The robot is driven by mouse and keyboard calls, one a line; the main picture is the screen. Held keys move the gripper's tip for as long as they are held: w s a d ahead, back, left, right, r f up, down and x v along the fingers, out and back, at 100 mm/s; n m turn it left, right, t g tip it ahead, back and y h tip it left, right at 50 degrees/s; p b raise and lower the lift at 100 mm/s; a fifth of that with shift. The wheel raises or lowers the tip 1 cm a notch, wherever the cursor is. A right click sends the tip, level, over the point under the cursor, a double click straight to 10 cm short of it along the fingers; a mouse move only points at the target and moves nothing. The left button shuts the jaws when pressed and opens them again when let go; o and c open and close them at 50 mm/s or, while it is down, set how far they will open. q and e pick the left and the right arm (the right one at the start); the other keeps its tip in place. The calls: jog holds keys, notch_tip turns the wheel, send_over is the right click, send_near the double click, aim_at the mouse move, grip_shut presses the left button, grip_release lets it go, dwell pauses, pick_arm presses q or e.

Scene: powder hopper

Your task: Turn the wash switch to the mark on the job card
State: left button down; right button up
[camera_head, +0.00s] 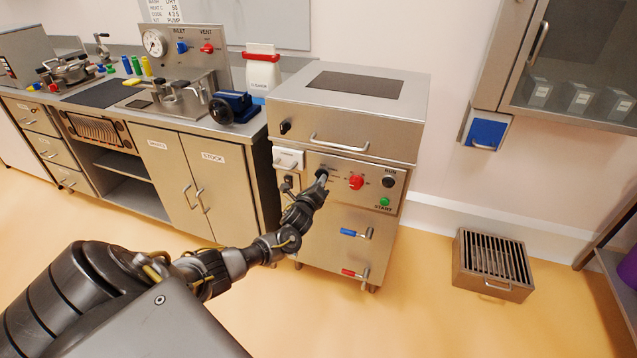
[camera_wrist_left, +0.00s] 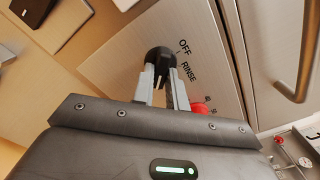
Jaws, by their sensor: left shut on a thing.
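The wash switch is a black knob (camera_wrist_left: 158,58) on the steel machine's front panel, with the marks OFF and RINSE printed beside it in the left wrist view. Its other marks are hidden or too small to read, and I cannot tell which mark it points at. My left gripper (camera_wrist_left: 162,82) is shut on this knob. In the head view the left gripper (camera_head: 321,182) reaches the panel left of a red knob and covers most of the switch. A white card (camera_head: 163,11) on the back wall, cut off at the top, seems to read WASH DRY. My right gripper is not in view.
The red knob (camera_head: 356,182), a black RUN knob (camera_head: 389,182) and a green START button (camera_head: 384,202) sit close by on the panel. A bar handle (camera_head: 341,146) juts out above. Blue (camera_head: 348,232) and red (camera_head: 348,272) levers are below. Floor to the right holds a grated box (camera_head: 492,264).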

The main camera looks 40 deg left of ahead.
pick_arm(q)
jog(key=c, duration=1.4)
grip_release()
jog(key=shift+s, duration=0.1)
jog(key=p+v, duration=0.1)
jog(key=v, duration=0.9)
jog(key=shift+s+d, duration=0.2)
jog(key=shift+s, duration=0.05)
